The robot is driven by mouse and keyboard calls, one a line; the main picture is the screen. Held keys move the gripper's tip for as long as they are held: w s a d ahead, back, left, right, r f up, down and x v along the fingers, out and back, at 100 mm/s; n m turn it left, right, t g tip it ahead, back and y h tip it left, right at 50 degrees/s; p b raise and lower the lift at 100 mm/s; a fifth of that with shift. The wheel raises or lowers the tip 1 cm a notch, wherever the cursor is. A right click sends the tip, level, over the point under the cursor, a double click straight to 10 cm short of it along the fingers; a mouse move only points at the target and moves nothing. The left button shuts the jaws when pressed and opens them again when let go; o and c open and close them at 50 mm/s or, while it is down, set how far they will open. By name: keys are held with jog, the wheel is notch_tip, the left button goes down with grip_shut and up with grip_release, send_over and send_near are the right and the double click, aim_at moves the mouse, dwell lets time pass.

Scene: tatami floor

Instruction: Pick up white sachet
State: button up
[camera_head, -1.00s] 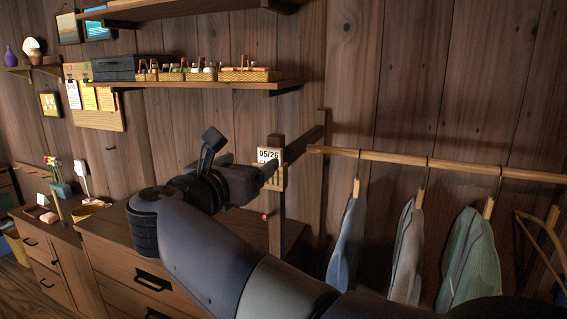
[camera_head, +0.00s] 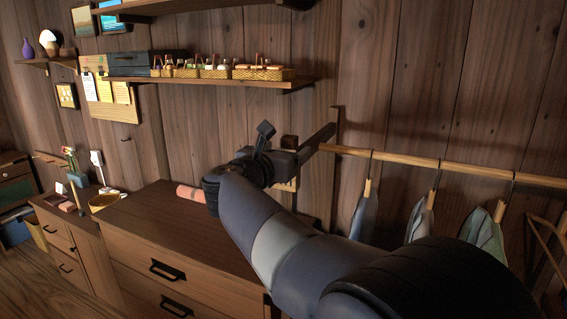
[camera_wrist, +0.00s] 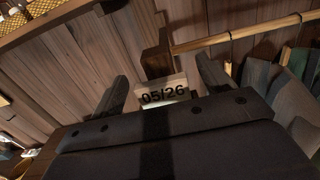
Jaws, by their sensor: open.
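I cannot pick out a white sachet with certainty in either view. Small items stand in the woven baskets (camera_head: 202,72) on the wall shelf, too small to tell apart. My gripper (camera_wrist: 162,88) is open, its two dark fingers spread apart in the wrist view. A calendar block (camera_wrist: 165,93) reading 05/26 shows between the fingers, beyond them; I see no contact. In the head view my gripper (camera_head: 290,160) is by the wall above the dresser's right end, and my arm hides most of the calendar.
A wooden dresser (camera_head: 150,228) stands below, with a pinkish roll (camera_head: 190,193) on top. A wooden rail (camera_head: 430,165) with hanging clothes (camera_head: 420,218) runs to the right. The shelf (camera_head: 215,82) is above left. A white object (camera_head: 97,158) stands at far left.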

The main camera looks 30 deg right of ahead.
jog(key=shift+c, duration=0.2)
jog(key=c, duration=1)
